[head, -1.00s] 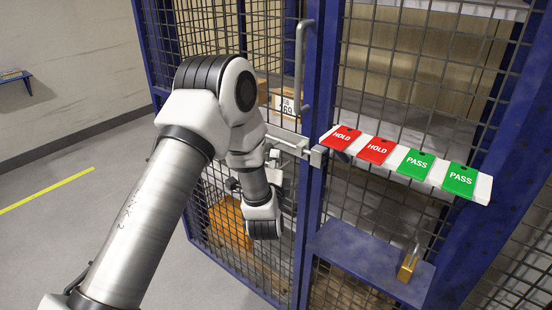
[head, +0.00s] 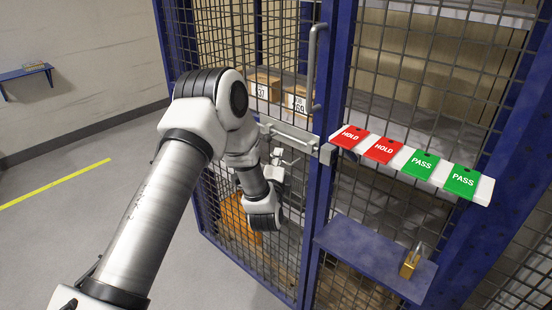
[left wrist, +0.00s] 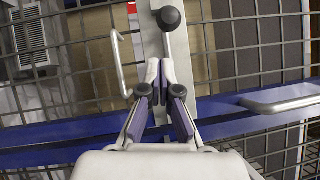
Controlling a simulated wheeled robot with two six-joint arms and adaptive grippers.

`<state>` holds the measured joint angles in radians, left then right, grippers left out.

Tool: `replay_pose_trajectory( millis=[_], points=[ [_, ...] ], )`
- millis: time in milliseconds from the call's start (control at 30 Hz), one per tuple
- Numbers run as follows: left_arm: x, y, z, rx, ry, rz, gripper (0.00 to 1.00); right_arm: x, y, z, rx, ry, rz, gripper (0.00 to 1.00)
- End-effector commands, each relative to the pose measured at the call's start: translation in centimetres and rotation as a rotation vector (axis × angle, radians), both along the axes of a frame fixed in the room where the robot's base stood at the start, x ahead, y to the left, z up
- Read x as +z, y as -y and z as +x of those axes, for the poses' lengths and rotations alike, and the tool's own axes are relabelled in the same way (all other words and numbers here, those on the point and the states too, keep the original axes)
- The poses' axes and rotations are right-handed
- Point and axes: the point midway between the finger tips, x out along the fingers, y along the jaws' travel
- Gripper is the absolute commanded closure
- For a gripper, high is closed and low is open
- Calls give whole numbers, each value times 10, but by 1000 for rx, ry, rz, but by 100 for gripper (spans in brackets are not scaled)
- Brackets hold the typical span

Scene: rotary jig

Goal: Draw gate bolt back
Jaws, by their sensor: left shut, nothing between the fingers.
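The gate bolt (head: 292,133) is a pale metal bar lying across the mesh gate, reaching toward the blue post. In the left wrist view its metal strip (left wrist: 182,60) runs up the picture, with a round black knob (left wrist: 168,18) at the top. My left gripper (head: 279,160) is in front of the gate, just below the bolt. In the wrist view the left gripper (left wrist: 160,66) is shut and empty, its fingertips short of the knob and apart from it in the picture. My arm hides part of the gate and bolt. My right gripper is not in view.
A vertical pull handle (head: 314,70) stands above the bolt. A rail with red HOLD and green PASS tags (head: 421,164) juts out on the right. Below it a blue shelf (head: 365,253) holds a brass padlock (head: 410,264). Boxes (head: 264,86) sit behind the mesh. The floor left is clear.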

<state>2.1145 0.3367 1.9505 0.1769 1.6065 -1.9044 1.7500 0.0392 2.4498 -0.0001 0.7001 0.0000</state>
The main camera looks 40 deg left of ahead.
Motion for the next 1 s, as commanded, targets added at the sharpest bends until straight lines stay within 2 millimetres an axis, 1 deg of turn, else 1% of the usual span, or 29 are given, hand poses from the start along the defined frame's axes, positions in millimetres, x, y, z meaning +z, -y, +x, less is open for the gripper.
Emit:
replay_pose_trajectory(
  millis=[33, 200, 300, 400, 567, 1000],
  points=[
    [-6, 7, -11, -2, -4, 0, 100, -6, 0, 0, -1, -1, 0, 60],
    [-11, 27, -49, -3, -4, 0, 100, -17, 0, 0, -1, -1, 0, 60],
    [-13, 37, -67, -3, -5, 1, 100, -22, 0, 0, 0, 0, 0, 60],
    [-14, 44, -80, -3, -3, 1, 100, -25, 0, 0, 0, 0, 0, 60],
    [-13, 48, -88, -2, -1, 1, 100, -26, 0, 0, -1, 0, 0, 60],
    [-13, 48, -88, -2, -1, 1, 100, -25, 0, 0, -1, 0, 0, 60]
  ],
)
